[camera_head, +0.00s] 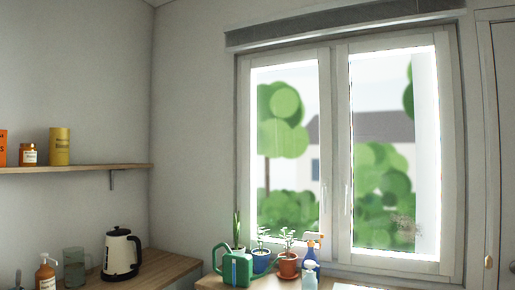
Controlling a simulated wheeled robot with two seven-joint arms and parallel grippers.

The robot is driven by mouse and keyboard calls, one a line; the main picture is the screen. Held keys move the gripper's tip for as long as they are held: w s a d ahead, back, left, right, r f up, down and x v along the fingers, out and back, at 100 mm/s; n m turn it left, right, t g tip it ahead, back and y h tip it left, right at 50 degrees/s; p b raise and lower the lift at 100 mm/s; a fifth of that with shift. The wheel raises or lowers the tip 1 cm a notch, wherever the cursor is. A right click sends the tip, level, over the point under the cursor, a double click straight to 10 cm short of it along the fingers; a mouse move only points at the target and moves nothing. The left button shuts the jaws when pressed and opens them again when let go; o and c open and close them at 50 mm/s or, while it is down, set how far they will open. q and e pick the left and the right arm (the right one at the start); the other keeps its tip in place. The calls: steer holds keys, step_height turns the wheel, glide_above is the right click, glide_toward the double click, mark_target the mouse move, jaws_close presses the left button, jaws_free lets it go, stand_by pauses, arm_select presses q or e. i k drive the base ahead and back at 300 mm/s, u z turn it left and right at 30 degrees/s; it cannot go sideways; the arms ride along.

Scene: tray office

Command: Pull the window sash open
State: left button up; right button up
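The window (339,150) has two white-framed sashes side by side, and both look closed. The left sash (325,120) and the right sash (343,120) meet at the middle. A slim pale handle (347,198) stands upright near the middle, and another pale upright shape shows just left of it. Trees and a house show through the glass. Neither of my grippers is in view.
A kettle (121,255) stands on the left counter (165,272). A rolled blind (345,22) hangs above the window.

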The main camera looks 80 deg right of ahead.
mark_target(443, 263)
steer(key=u, duration=0.3)
steer(key=i, duration=1.15)
steer(key=z, duration=4.2)
steer(key=i, duration=1)
steer(key=u, duration=0.05)
